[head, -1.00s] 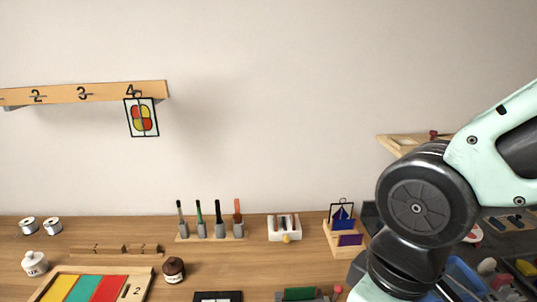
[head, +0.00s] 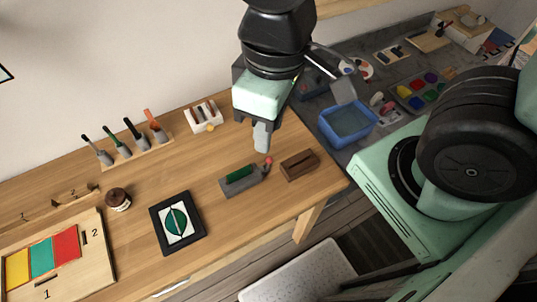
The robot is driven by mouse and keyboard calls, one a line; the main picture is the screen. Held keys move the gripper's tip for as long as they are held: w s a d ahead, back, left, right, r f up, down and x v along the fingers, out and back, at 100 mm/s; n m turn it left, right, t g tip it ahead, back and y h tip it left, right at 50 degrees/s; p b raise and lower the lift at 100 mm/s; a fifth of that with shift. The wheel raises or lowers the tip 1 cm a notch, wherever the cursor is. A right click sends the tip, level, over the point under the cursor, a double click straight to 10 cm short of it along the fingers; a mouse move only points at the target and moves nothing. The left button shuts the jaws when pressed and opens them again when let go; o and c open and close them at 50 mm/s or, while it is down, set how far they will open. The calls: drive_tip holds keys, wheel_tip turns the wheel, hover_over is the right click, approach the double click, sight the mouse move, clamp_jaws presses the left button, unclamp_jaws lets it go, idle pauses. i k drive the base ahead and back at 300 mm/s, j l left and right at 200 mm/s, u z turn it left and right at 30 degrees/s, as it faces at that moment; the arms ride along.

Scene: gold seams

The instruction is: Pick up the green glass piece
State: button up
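Green shows in several places. A flat green piece (head: 41,258) lies between a yellow piece (head: 17,270) and a red piece (head: 66,244) in a wooden tray (head: 97,243) at the lower left. A green piece (head: 240,174) sits on a grey holder (head: 238,187) near the table's middle right. A green leaf-shaped panel (head: 176,221) lies in a black frame (head: 158,235). I cannot tell which is the glass piece meant. My gripper (head: 262,147) points down above the table, behind the grey holder and apart from it. It holds nothing visible; its finger gap is hidden from this angle.
A brown wooden block (head: 299,165) stands right of the holder, near the table's right end. A dark jar (head: 117,199), a rack of tools (head: 130,152) and a white box (head: 204,118) stand farther left and back. A blue bin (head: 348,122) is on the grey counter.

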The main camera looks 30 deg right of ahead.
sight(247, 170)
drive_tip(key=z, duration=0.25)
drive_tip(key=j+z, duration=0.3)
drive_tip(key=k+j+z, duration=0.1)
drive_tip(key=j+z, duration=0.15)
drive_tip(key=j, duration=0.2)
drive_tip(key=k+j+z, duration=0.15)
drive_tip(key=j+z, duration=0.15)
drive_tip(key=j, duration=0.1)
